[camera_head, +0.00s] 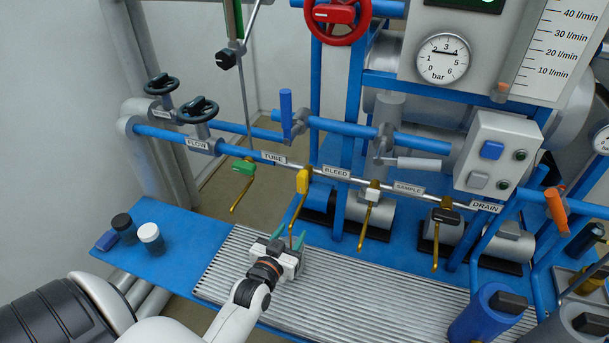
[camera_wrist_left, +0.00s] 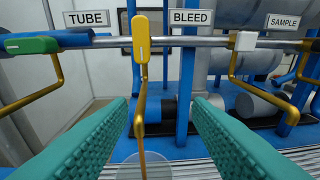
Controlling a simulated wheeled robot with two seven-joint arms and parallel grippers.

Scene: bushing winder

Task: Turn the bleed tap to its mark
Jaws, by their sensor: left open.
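The bleed tap has a yellow handle (camera_head: 302,181) and a thin brass spout below it, under the BLEED label (camera_head: 336,172) on the grey pipe. In the left wrist view the yellow handle (camera_wrist_left: 141,36) stands upright, left of the BLEED label (camera_wrist_left: 190,17). Its brass spout hangs between my fingers in the picture. My left gripper (camera_head: 286,245) is below the tap in the head view, with its green fingers open. In the left wrist view the open fingers (camera_wrist_left: 160,130) flank the lower spout without visible contact. No mark shows clearly. My right gripper is not in view.
A green tap (camera_head: 243,166) is left of the bleed tap; a white tap (camera_head: 372,194) and a black tap (camera_head: 446,215) are to its right. A ribbed grey tray (camera_head: 370,287) lies below. Two jars (camera_head: 148,234) stand on the blue shelf at left.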

